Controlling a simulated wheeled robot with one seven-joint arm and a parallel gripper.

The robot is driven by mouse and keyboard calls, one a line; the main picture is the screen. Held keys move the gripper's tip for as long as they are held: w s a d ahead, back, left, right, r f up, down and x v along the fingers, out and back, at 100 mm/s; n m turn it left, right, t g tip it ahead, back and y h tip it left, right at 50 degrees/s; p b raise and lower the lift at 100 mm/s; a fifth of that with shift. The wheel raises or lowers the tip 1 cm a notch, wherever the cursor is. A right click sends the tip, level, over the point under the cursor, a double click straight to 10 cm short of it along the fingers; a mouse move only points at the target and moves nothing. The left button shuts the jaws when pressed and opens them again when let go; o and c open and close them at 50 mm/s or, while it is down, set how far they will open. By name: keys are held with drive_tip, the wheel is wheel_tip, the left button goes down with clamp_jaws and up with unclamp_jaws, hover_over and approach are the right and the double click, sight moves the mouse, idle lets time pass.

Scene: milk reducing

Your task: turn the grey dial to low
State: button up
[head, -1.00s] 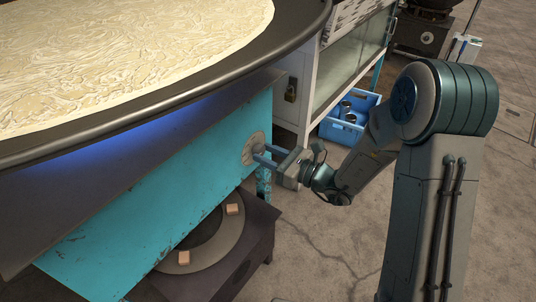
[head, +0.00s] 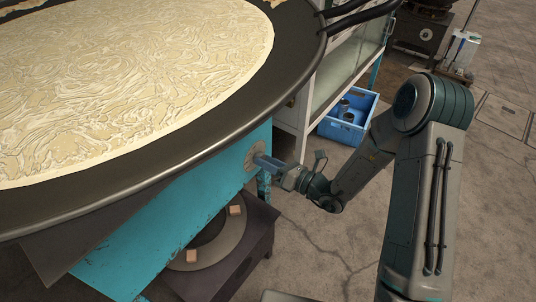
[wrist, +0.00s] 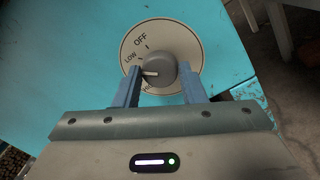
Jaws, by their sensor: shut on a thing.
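The grey dial (wrist: 163,72) sits on a round white plate (wrist: 140,42) on the turquoise stove side. The plate reads OFF at the top and LOW at upper left, with another label, partly hidden, at lower left. The dial's pale pointer points left, just below the LOW label. My gripper (wrist: 159,76) has one finger on each side of the dial and is shut on it. In the head view my gripper (head: 266,163) reaches the plate (head: 253,158) from the right; the dial is hidden there by the fingers.
A wide dark pan (head: 293,60) with pale, wrinkled milk skin (head: 150,90) overhangs the turquoise stove box (head: 150,245). A dark burner stand (head: 262,232) is below. A blue crate (head: 345,128) and a glass-sided cabinet (head: 340,75) stand behind. The floor at right is open.

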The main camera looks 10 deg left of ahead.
drive_tip(key=shift+m+p, duration=0.75)
drive_tip(key=shift+m, duration=0.05)
drive_tip(key=o, duration=1)
drive_tip(key=shift+d, duration=0.15)
drive_tip(key=p+v, duration=0.2)
drive_tip(key=v, duration=1.1)
drive_tip(key=shift+s+d+p, duration=0.25)
drive_tip(key=shift+p, duration=0.05)
